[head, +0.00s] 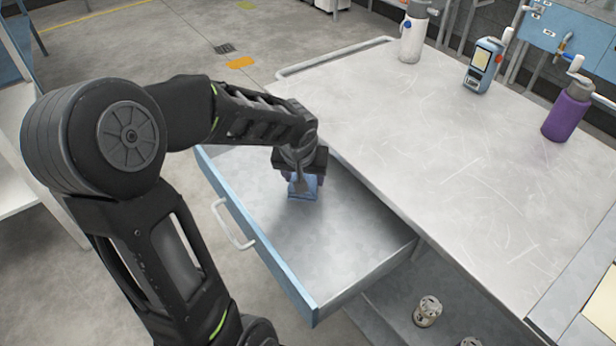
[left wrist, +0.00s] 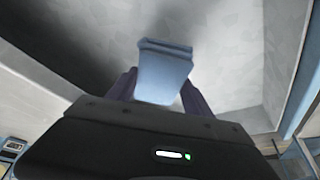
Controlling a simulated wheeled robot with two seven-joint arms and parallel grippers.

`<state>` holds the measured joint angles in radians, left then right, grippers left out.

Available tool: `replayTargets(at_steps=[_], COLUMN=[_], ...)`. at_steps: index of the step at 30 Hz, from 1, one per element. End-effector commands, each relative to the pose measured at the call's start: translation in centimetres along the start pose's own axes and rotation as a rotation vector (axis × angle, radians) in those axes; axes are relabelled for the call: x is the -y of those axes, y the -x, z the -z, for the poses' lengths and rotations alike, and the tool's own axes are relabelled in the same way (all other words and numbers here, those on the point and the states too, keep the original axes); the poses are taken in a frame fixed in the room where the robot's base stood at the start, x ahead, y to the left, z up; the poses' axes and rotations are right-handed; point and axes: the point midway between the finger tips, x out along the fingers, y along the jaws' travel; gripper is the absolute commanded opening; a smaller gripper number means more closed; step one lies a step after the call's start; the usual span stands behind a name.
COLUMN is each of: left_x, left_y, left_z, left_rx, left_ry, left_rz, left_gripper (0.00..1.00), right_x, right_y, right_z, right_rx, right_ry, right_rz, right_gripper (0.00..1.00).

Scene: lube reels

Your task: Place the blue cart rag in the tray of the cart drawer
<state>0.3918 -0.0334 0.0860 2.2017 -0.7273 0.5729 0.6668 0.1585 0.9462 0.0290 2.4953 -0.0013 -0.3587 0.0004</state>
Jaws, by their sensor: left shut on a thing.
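The blue cart rag (head: 303,190) is a small folded light-blue cloth. My left gripper (head: 302,178) is shut on it and points down inside the open cart drawer (head: 335,247). In the left wrist view the rag (left wrist: 163,72) sticks out between the two fingers of the gripper (left wrist: 160,88), over the grey drawer tray (left wrist: 225,50). I cannot tell whether the rag touches the tray floor. The tray shows no other object. My right gripper is not in view.
The cart top (head: 440,140) carries a white bottle (head: 412,38), a blue handheld device (head: 483,65) and a purple bottle (head: 567,112) along its far side. The drawer's blue front has a white handle (head: 233,226). Small cans (head: 427,311) stand on a lower shelf.

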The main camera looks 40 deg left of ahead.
Motion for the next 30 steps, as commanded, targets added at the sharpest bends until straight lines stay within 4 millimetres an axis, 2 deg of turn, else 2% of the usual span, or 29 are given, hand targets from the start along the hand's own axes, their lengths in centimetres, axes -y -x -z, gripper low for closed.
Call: replayTargets(at_steps=[1,4,15,20,25,27,30], left_x=[0.0,0.0,0.0,0.0,0.0,0.0,0.0], left_y=[-1.2,-2.4,-2.7,-3.0,-4.1,-5.1,-5.4], left_z=[-0.6,-1.0,-1.1,0.2,2.8,2.2,2.2], left_rx=[0.003,0.001,-0.002,0.0,0.001,0.003,-0.001], left_ry=[-0.001,0.0,0.0,0.001,0.001,-0.001,0.001], left_rz=[0.0,0.0,-0.001,-0.001,0.0,0.0,-0.001], left_gripper=[0.2,0.2,0.2,0.2,0.2,0.2,0.2], right_x=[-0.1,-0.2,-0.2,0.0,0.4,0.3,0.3], right_y=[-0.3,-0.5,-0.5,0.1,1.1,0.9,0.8], right_z=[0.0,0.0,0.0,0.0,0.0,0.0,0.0], right_rx=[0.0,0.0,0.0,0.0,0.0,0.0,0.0], right_ry=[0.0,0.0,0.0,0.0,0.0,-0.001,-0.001], right_rz=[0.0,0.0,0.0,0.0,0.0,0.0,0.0], right_gripper=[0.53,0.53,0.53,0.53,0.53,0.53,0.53])
